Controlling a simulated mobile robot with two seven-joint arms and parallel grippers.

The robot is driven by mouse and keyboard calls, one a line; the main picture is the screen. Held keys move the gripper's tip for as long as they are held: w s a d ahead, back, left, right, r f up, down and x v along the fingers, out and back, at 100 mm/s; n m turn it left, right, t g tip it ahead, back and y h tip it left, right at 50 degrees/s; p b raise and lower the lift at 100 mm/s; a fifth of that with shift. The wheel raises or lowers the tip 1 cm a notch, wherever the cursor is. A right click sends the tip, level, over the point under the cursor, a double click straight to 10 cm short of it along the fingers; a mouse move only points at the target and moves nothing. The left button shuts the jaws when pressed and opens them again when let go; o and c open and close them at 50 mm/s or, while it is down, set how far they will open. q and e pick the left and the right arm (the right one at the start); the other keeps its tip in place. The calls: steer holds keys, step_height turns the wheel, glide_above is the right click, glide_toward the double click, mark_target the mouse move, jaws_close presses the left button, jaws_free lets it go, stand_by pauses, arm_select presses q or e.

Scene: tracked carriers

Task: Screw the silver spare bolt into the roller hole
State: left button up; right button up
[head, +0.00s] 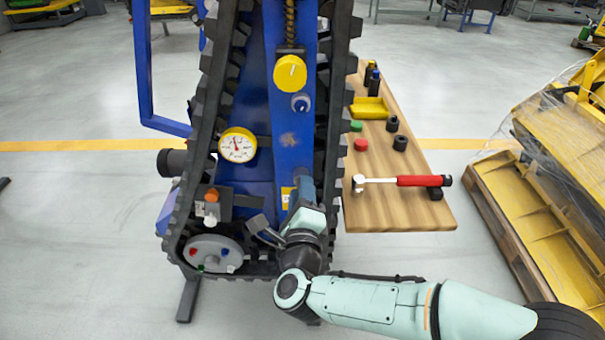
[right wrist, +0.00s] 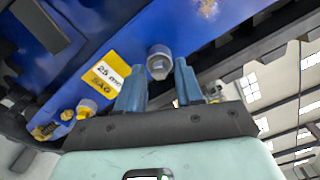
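The silver spare bolt (right wrist: 159,62) shows in the right wrist view as a round grey head against the blue frame, right of a yellow "25 mm SAG" label (right wrist: 105,75). My right gripper (right wrist: 160,75) is open, its two blue fingers apart. The bolt head shows in the gap near the fingertips; I cannot tell whether they touch it. In the head view my right gripper (head: 304,186) is against the blue frame and hides the bolt. The grey roller (head: 211,242) is at lower left, with small red, green, blue and white marks; I cannot make out its hole. My left gripper is not in view.
The black track (head: 335,110) surrounds the blue frame (head: 258,85). A gauge (head: 238,146), a yellow knob (head: 290,73) and an orange-topped block (head: 211,205) stick out. A wooden table (head: 400,215) at right carries a red-handled hammer (head: 405,181) and small parts.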

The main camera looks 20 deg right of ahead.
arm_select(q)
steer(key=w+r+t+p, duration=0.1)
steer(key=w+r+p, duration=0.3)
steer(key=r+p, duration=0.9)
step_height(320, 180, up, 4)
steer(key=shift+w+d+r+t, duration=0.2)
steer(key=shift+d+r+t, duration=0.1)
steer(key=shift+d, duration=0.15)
arm_select(e)
steer(key=n, duration=2.3)
steer(key=shift+f, duration=0.1)
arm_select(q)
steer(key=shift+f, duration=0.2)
arm_select(e)
steer(key=shift+w, duration=0.1)
